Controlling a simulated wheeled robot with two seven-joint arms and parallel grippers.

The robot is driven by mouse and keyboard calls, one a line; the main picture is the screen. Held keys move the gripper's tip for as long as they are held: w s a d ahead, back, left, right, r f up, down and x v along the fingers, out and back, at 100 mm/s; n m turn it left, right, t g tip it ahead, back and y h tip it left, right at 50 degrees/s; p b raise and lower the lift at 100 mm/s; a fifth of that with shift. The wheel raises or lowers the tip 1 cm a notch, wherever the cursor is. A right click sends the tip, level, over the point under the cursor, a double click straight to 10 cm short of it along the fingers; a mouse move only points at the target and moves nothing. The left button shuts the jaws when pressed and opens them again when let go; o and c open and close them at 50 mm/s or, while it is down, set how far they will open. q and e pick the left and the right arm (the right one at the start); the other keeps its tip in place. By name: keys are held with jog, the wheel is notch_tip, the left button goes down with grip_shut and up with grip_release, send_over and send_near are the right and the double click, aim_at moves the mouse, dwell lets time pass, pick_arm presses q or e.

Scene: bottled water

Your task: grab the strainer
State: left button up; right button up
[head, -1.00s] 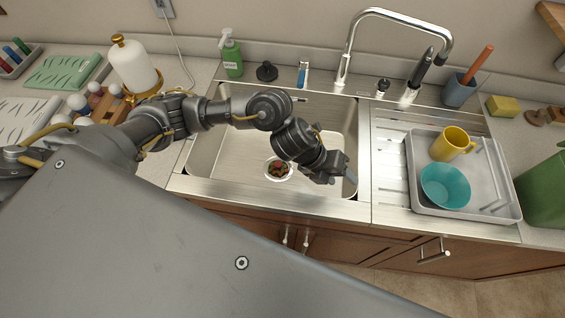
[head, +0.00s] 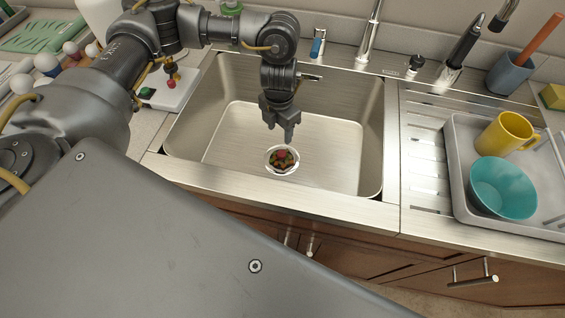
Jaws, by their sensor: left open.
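The strainer (head: 270,164) is a small round thing with a pale rim, low in the sink basin at its near middle. Red, green and brown bits of food (head: 283,156) lie in it. My left gripper (head: 281,136) points down into the sink just above and behind the strainer in the picture. It is open, and nothing shows between its fingers. A gap to the strainer seems to remain, but its depth is hard to judge. My right gripper is not in view.
The steel sink (head: 345,185) has walls around the strainer. A faucet (head: 368,35) stands behind it. At right a grey dish tray (head: 465,195) holds a teal bowl (head: 502,188) and a yellow mug (head: 504,134). The basin's right side is clear.

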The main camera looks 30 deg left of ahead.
pick_arm(q)
jog(key=shift+f, duration=0.45)
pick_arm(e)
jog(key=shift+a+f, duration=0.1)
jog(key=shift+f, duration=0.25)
pick_arm(q)
send_over(282, 153)
jog(key=f, duration=0.5)
jog(key=shift+s+a+f+b, duration=0.1)
jog(key=shift+a+f+b, duration=0.05)
jog(key=shift+a+b, duration=0.2)
jog(key=shift+d+f, duration=0.15)
jog(key=shift+f, duration=0.25)
notch_tip(282, 153, down, 4)
jog(key=shift+d+r, duration=0.15)
jog(key=shift+r, duration=0.05)
jog(key=shift+f, duration=0.5)
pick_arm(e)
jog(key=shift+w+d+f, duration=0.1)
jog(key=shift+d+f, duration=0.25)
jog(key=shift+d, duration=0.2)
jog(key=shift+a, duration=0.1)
